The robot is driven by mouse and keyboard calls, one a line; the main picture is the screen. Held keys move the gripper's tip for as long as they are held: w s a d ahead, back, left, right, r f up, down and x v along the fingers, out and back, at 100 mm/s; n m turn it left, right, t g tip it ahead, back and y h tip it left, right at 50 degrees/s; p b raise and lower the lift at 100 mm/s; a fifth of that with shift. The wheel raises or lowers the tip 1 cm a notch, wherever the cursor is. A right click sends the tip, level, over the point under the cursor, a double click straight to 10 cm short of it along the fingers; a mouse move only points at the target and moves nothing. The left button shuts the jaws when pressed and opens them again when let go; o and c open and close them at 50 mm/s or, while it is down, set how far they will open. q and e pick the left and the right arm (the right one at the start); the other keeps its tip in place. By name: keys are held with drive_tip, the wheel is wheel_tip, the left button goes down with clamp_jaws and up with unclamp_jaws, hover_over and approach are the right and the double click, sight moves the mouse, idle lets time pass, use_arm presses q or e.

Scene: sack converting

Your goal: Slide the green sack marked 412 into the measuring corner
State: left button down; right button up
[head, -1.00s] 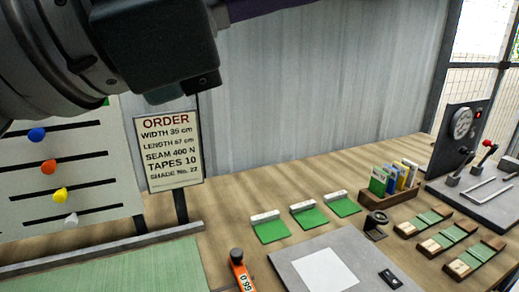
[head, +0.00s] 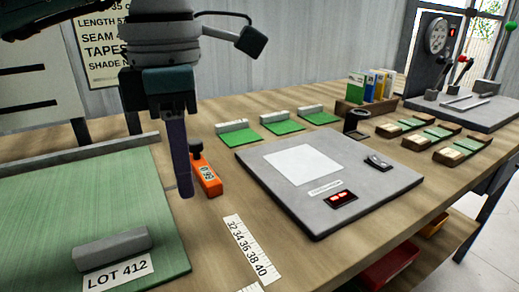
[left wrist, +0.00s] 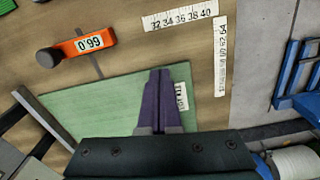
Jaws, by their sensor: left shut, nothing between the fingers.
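The green sack (head: 80,205) lies flat at the left of the table in the head view. Its white label (head: 118,273) reads LOT 412, and a grey block (head: 112,247) sits on it beside the label. The sack also shows in the left wrist view (left wrist: 110,105). A grey fence bar (head: 75,154) runs along its far edge. My left gripper (head: 185,192) points down near the sack's right edge, shut and empty. In the left wrist view its purple fingers (left wrist: 161,72) overlap the sack and part of the label; contact cannot be told. My right gripper is out of view.
An orange device (head: 206,175) stands just right of my left fingers. A ruler strip (head: 250,248) lies right of the sack. Further right is a grey plate (head: 330,180) with a white sheet; several green samples and a booklet rack (head: 366,105) lie behind.

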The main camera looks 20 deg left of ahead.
sight(116, 236)
use_arm(q)
wheel_tip(116, 236, down, 6)
drive_tip(key=shift+d, duration=0.1)
drive_tip(key=shift+s+a+f+p, duration=0.1)
drive_tip(key=shift+s+a+p, duration=0.2)
drive_tip(key=shift+s+a, duration=1.05)
drive_tip(key=shift+a, duration=0.15)
drive_tip(key=s+a, duration=0.3)
drive_tip(key=a, duration=0.1)
drive_tip(key=shift+s+a, duration=0.15)
drive_tip(key=shift+s, duration=0.2)
drive_tip(key=shift+w, duration=0.1)
drive_tip(key=shift+w, duration=0.1)
